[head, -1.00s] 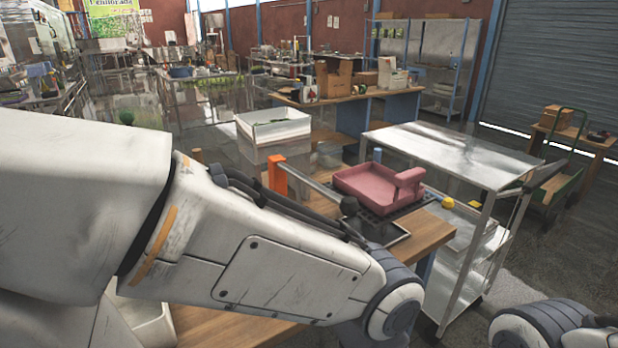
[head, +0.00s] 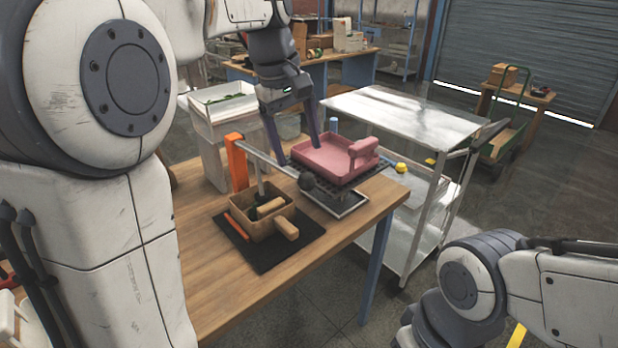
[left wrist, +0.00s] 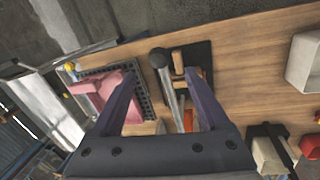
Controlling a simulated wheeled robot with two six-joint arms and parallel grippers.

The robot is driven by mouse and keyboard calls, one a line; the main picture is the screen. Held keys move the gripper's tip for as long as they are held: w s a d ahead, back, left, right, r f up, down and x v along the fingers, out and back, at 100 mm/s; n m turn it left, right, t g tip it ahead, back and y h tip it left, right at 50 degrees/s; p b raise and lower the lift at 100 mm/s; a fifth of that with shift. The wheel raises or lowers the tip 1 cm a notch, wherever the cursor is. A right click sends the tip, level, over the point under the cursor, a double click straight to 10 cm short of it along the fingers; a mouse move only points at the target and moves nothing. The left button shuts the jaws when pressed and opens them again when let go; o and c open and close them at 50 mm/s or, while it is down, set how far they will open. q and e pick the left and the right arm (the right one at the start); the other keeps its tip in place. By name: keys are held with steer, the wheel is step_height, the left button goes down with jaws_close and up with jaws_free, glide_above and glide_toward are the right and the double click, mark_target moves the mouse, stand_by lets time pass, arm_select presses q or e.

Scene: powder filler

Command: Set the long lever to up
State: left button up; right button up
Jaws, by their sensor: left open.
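The long lever (head: 268,160) is a metal bar with a black ball knob (head: 307,181) at its free end. It runs from an orange post (head: 236,163) on the wooden table, sloping down to the right in the head view. My left gripper (head: 300,153) is open, pointing down, behind the lever and by the pink tray. In the left wrist view, the lever (left wrist: 174,100) and its knob (left wrist: 160,57) appear between the open fingers (left wrist: 160,78); I see no contact. My right arm shows at the lower right, its gripper out of view.
A pink tray (head: 330,158) sits on a dark grate beside the lever. A wooden box (head: 262,222) with handled tools stands on a black mat (head: 300,243) in front. A white bin (head: 222,112) is behind, and a metal cart (head: 400,112) is to the right.

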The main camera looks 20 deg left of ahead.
mark_target(305, 174)
arm_select(q)
steer(key=x, duration=0.9)
steer(key=shift+f, duration=0.1)
jaws_close()
stand_by(1.1)
